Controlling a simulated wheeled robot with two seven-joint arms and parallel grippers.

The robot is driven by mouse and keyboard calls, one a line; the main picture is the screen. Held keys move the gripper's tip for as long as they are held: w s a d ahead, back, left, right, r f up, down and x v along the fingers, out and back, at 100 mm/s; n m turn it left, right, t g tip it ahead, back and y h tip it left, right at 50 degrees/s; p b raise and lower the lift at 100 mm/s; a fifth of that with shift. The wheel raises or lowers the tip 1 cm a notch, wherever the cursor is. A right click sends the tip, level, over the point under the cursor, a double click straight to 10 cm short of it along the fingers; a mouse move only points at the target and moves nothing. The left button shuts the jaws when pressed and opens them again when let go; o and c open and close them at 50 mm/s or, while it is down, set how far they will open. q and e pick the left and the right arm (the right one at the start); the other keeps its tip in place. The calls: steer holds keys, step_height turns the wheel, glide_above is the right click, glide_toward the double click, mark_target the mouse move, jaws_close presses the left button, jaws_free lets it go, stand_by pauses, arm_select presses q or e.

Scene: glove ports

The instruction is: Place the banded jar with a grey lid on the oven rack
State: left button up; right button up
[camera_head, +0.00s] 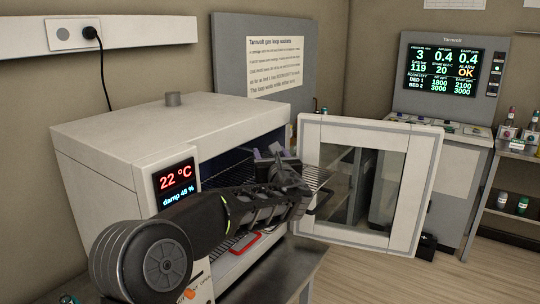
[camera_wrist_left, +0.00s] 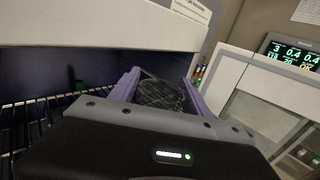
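My left gripper (camera_head: 283,160) is at the open front of the white oven, just above the wire oven rack (camera_head: 318,178). In the left wrist view, its two purple fingers (camera_wrist_left: 160,92) stand wide apart. The rack also shows inside the oven in the left wrist view (camera_wrist_left: 38,118). My arm hides much of the oven's inside. I cannot make out a banded jar with a grey lid in either view. My right gripper is out of view.
The oven door (camera_head: 425,190) stands open to the right of the gripper. A red-framed piece (camera_head: 245,243) lies below the rack. Several small jars stand on the shelf unit (camera_head: 510,155) at far right. A display cabinet (camera_head: 440,80) stands behind.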

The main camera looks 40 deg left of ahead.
arm_select(q)
steer(key=shift+o, duration=1.2)
steer(key=shift+r, duration=0.25)
steer(key=b+v, duration=0.2)
steer(key=v, duration=0.9)
steer(key=shift+d+f+b, duration=0.1)
steer(key=shift+d+b, duration=0.05)
steer(key=shift+b, duration=0.2)
steer(key=shift+s+d, duration=0.25)
steer(key=shift+s, duration=0.1)
